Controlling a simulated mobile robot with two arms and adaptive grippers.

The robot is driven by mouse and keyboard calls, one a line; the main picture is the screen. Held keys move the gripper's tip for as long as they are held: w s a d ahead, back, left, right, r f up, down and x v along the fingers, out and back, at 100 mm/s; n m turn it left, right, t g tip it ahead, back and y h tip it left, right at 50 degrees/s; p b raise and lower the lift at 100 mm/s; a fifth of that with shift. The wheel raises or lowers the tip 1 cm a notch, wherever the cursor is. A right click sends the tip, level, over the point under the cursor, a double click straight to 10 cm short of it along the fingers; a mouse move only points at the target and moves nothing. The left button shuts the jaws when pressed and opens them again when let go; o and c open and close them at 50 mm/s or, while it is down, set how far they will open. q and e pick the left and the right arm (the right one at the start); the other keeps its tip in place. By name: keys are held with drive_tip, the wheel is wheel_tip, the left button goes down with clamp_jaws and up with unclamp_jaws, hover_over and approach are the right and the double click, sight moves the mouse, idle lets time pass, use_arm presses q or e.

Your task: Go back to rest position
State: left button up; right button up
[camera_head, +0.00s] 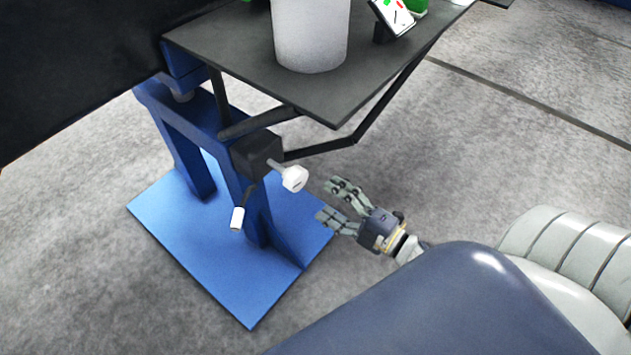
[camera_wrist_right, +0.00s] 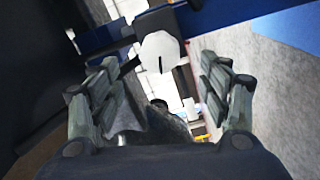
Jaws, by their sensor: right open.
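My right gripper (camera_head: 335,203) is open and empty in the head view. It is beside a white knob (camera_head: 294,178) on a short shaft, with a small gap between the knob and the fingers. In the right wrist view the open fingers (camera_wrist_right: 160,95) frame the white knob (camera_wrist_right: 160,52), which lies ahead between them. A slot or dark line shows on the knob's face. My left gripper is not in view.
The knob's shaft comes from a black box (camera_head: 257,154) on a blue stand with a blue base plate (camera_head: 215,265). A white-tipped lever (camera_head: 237,218) hangs beside it. A dark shelf (camera_head: 235,50) above carries a white container (camera_head: 310,35). Grey floor is free at right.

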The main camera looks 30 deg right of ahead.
drive_tip(key=shift+v, duration=0.9)
drive_tip(key=s+a+f+m+g+h, duration=0.1)
drive_tip(key=s+f+m+g+h, duration=0.3)
drive_tip(key=f+m, duration=0.4)
drive_tip(key=s+a+f+m+g+h, duration=0.1)
drive_tip(key=f+m+g+h, duration=0.2)
drive_tip(key=f+m+g, duration=0.55)
drive_tip(key=s+a+f+g, duration=0.1)
drive_tip(key=s+a+f, duration=0.4)
drive_tip(key=s, duration=0.2)
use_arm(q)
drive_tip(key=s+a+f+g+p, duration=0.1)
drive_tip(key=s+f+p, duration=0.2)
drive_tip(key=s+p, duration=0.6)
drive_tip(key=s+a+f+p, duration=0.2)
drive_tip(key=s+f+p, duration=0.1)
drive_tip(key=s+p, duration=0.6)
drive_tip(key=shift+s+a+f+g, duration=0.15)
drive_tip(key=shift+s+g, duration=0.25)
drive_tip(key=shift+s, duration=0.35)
use_arm(e)
drive_tip(key=s+d+f+g, duration=0.1)
drive_tip(key=s+f, duration=0.2)
drive_tip(key=s, duration=0.7)
drive_tip(key=s+d+f+g, duration=0.1)
drive_tip(key=s+f, duration=0.2)
drive_tip(key=s, duration=0.7)
drive_tip(key=shift+d+f+y, duration=0.3)
drive_tip(key=shift+d+f, duration=0.1)
